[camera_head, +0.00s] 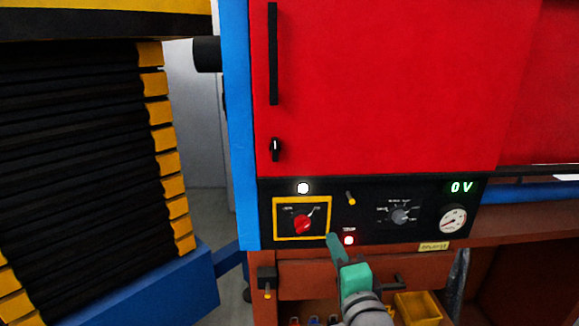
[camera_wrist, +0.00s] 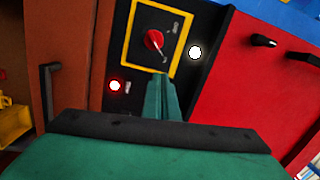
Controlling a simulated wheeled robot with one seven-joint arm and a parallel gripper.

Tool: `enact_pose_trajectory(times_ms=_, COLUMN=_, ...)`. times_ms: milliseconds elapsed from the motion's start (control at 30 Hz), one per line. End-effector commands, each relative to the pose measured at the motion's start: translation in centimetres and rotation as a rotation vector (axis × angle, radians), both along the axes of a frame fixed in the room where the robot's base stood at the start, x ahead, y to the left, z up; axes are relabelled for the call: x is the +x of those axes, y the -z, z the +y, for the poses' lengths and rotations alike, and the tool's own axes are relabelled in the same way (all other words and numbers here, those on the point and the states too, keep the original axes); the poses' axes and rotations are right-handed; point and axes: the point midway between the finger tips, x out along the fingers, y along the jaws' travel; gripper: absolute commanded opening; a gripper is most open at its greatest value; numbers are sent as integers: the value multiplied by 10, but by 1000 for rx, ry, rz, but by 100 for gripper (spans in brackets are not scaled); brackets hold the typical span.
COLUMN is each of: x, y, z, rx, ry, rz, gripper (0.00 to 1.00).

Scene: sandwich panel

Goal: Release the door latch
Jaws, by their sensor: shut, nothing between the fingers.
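The door latch (camera_head: 275,148) is a small black knob with a white mark, low on the left side of the red door (camera_head: 390,80), below a long black handle. Its white mark stands about upright. In the wrist view a black knob (camera_wrist: 264,41), which looks like this latch, sits on the red door at upper right. My green gripper (camera_head: 332,238) is shut and empty. It is below and right of the latch, apart from it, in front of the lower edge of the black control panel. In the wrist view my gripper's fingers (camera_wrist: 161,82) point toward the yellow-framed switch.
The control panel has a red rotary switch (camera_head: 303,224) in a yellow frame, a lit white lamp (camera_head: 303,188), a lit red lamp (camera_head: 348,240), a grey selector (camera_head: 400,216) and a gauge (camera_head: 453,220). A black drawer handle (camera_head: 392,281) and yellow bin (camera_head: 418,308) are below.

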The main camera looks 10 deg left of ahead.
Motion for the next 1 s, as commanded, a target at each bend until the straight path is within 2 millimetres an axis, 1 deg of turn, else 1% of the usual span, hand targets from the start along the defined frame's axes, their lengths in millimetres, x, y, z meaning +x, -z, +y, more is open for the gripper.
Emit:
enact_pose_trajectory(times_ms=33, x=0, y=-24, z=2, rx=17, ry=-17, rz=-8, gripper=0)
enact_pose_trajectory(times_ms=100, x=-2, y=-50, z=4, rx=42, ry=-42, rz=-4, gripper=0)
enact_pose_trajectory(times_ms=167, x=-5, y=-72, z=7, rx=59, ry=-64, rz=3, gripper=0)
enact_pose_trajectory(times_ms=200, x=-7, y=-86, z=9, rx=71, ry=-77, rz=6, gripper=0)
enact_pose_trajectory(times_ms=300, x=-15, y=-118, z=12, rx=92, ry=-106, rz=17, gripper=0)
enact_pose_trajectory(times_ms=433, x=-26, y=-149, z=16, rx=108, ry=-135, rz=31, gripper=0)
enact_pose_trajectory(times_ms=500, x=-31, y=-160, z=17, rx=114, ry=-144, rz=38, gripper=0)
enact_pose_trajectory(times_ms=633, x=-37, y=-172, z=18, rx=118, ry=-153, rz=47, gripper=0)
enact_pose_trajectory(times_ms=1000, x=-38, y=-174, z=18, rx=120, ry=-156, rz=50, gripper=0)
